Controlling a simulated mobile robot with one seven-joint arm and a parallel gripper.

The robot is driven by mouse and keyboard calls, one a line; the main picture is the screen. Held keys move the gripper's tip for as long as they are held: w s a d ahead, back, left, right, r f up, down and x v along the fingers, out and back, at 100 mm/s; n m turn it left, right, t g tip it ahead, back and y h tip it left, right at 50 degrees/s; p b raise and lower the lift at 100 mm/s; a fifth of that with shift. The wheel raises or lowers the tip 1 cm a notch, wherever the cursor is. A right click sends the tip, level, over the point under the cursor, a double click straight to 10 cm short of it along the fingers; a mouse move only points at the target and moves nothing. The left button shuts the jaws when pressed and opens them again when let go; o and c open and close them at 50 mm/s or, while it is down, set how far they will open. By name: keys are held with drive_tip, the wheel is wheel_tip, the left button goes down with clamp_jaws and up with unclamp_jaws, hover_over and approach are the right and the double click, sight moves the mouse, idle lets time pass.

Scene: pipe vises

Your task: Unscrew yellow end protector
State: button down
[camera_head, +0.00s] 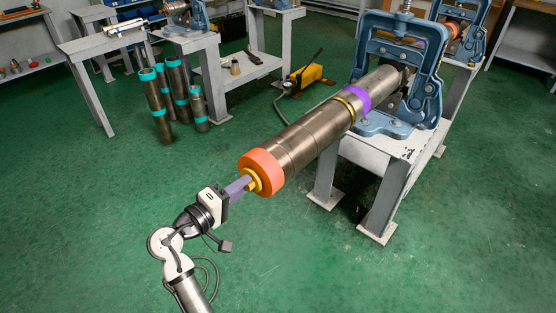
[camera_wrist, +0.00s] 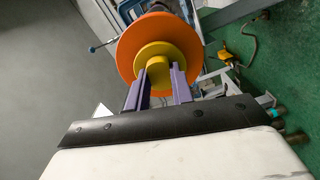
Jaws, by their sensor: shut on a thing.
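The yellow end protector (camera_head: 254,181) sits at the near end of a long metal pipe (camera_head: 302,137), inside an orange ring (camera_head: 263,172). In the wrist view it is a yellow disc (camera_wrist: 164,52) with a smaller yellow knob at its centre, in front of the orange ring (camera_wrist: 127,52). My gripper (camera_head: 247,181) has purple fingers and reaches the protector from the lower left. In the wrist view the fingertips (camera_wrist: 159,72) are on either side of the knob, shut on it. The protector's threads are hidden.
A blue vise (camera_head: 378,47) on a grey table (camera_head: 375,150) holds the pipe, which bears a purple band (camera_head: 356,99). Several dark pipes with teal bands (camera_head: 176,85) stand on the floor at the left. A yellow pump (camera_head: 305,76) lies behind. The green floor around my arm is clear.

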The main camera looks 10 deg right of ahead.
drive_tip(key=shift+s+a+f, duration=0.2)
drive_tip(key=shift+s+a, duration=0.15)
drive_tip(key=shift+a, duration=0.2)
drive_tip(key=shift+p+v, duration=0.4)
drive_tip(key=shift+v, duration=1.8)
drive_tip(key=c, duration=2.2)
unclamp_jaws()
drive_tip(key=shift+r, duration=0.1)
drive_tip(key=c, duration=1.7)
unclamp_jaws()
